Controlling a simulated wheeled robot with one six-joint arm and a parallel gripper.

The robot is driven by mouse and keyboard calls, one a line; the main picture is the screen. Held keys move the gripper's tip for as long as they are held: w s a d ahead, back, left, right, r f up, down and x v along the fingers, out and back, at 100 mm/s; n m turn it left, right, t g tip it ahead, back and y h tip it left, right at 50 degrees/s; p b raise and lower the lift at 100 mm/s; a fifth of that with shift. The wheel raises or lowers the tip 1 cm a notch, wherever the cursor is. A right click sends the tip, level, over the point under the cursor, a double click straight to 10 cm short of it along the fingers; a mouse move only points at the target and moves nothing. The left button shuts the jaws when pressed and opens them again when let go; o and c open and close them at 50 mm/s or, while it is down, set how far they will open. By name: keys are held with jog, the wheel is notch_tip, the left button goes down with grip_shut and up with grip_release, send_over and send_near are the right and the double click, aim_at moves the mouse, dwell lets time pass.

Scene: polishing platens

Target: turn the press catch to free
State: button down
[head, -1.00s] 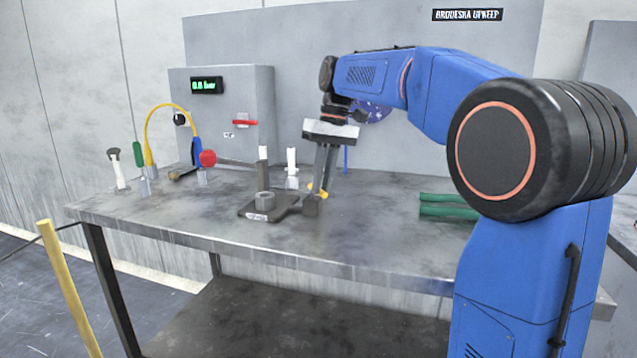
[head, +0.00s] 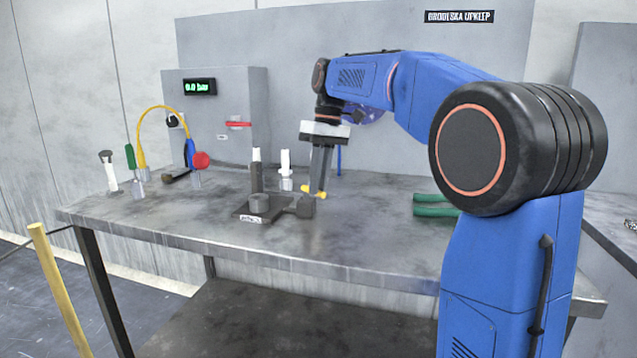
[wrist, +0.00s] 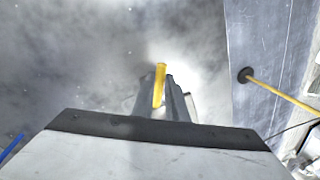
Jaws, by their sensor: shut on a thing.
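The press (head: 262,212) is a dark flat base with a short round cup and an upright post, standing on the grey bench. At its right end is a dark block with a small yellow bar, the catch (head: 305,188), on top. My gripper (head: 315,190) points down over this block and is shut on the yellow catch, whose ends show on both sides of the fingers. In the wrist view the yellow catch (wrist: 160,82) shows as a bar at the fingertips (wrist: 167,95). The fingers hide part of the catch and block.
A white-topped post (head: 286,168) stands close behind the press. A grey cabinet (head: 215,110) with a red handle and green display is behind. A yellow hose, a red knob (head: 201,160) and tools stand at left. Green bars (head: 436,205) lie at right. The front bench is clear.

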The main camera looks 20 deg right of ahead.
jog(key=c, duration=1.7)
grip_release()
jog(key=shift+c, duration=0.2)
jog(key=shift+r, duration=0.1)
notch_tip(320, 180, up, 12)
jog(key=w+d, duration=0.1)
jog(key=d, duration=0.1)
jog(key=shift+f, duration=0.2)
jog(key=shift+s, duration=0.1)
